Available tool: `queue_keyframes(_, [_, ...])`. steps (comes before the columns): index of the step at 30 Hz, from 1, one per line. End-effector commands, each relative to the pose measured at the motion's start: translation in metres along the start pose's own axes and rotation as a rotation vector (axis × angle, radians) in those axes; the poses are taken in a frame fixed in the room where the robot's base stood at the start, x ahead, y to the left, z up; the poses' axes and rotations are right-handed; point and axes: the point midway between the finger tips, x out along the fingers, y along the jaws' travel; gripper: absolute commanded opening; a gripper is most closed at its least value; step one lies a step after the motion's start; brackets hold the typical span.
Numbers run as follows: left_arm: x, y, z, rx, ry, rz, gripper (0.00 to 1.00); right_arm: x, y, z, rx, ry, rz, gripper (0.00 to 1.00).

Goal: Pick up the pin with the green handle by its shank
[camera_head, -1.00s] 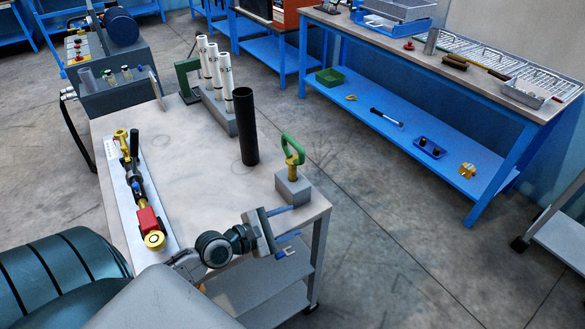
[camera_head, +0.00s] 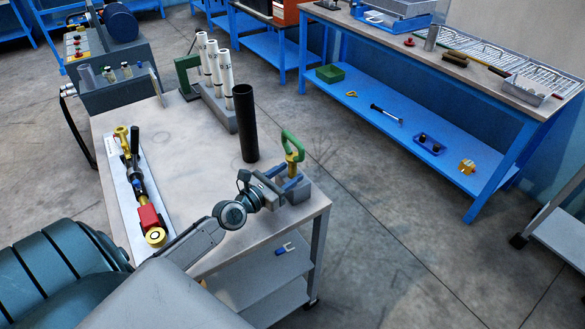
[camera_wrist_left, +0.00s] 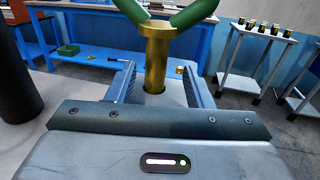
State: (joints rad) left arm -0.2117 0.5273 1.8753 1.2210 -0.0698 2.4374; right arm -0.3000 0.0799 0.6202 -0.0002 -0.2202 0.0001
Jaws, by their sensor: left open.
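The pin with the green handle (camera_head: 293,145) stands upright in a grey block (camera_head: 302,192) near the right end of the workbench. Its yellow shank (camera_head: 290,168) rises from the block below the green loop. My left gripper (camera_head: 285,183) is open at the pin, low by the block. In the left wrist view the brass shank (camera_wrist_left: 155,70) stands between the two open fingers (camera_wrist_left: 156,88), with a gap on each side. The green handle (camera_wrist_left: 180,14) is above the fingers, cut off by the top edge. My right gripper is not in view.
A black tube (camera_head: 245,125) stands left of the pin. White cylinders (camera_head: 212,65) stand in a rack behind it. A tray with a red and yellow assembly (camera_head: 146,213) lies at the left of the bench top (camera_head: 190,150). The bench's right edge is close to the block.

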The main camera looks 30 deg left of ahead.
Motion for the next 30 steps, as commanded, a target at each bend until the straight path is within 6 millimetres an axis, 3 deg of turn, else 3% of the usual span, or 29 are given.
queue_keyframes(5, [0.025, 0.005, 0.012, -0.001, -0.004, 0.002, 0.47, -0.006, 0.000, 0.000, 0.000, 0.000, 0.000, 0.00])
queue_keyframes(9, [0.041, 0.005, 0.009, -0.001, -0.002, 0.002, 0.47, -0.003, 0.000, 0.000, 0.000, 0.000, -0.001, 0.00])
queue_keyframes(19, [0.047, 0.005, 0.009, 0.001, 0.000, 0.000, 0.47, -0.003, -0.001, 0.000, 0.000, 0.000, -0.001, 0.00])
queue_keyframes(26, [0.047, 0.005, 0.009, 0.001, 0.000, 0.000, 0.02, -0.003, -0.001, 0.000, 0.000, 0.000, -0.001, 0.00])
queue_keyframes(30, [0.046, 0.005, 0.009, 0.001, 0.000, 0.000, 0.00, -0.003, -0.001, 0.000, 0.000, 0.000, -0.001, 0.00])
